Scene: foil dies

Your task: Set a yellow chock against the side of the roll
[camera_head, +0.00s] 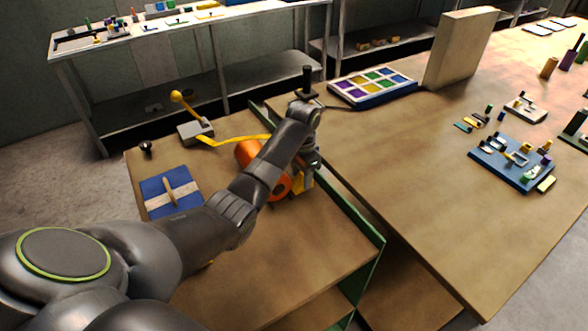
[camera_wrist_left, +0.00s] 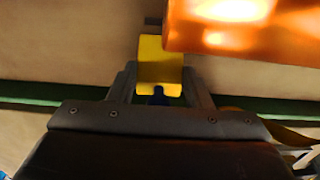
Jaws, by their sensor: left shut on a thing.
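The orange roll (camera_head: 246,152) lies on the wooden bench, partly hidden behind my left arm; its shiny side also fills the upper right of the left wrist view (camera_wrist_left: 240,30). A yellow chock (camera_head: 307,180) is at the roll's right end in the head view. My left gripper (camera_wrist_left: 160,88) is shut on this chock (camera_wrist_left: 158,62), with a finger on either side. In the wrist view the roll's edge overlaps the chock's upper right; I cannot tell whether they touch. My right gripper is not in view.
A yellow strip (camera_head: 235,140) runs from the roll to a grey device with a yellow-knobbed lever (camera_head: 190,112). A green rail (camera_head: 366,226) edges the bench. The bench front is clear. A larger table (camera_head: 410,170) stands right.

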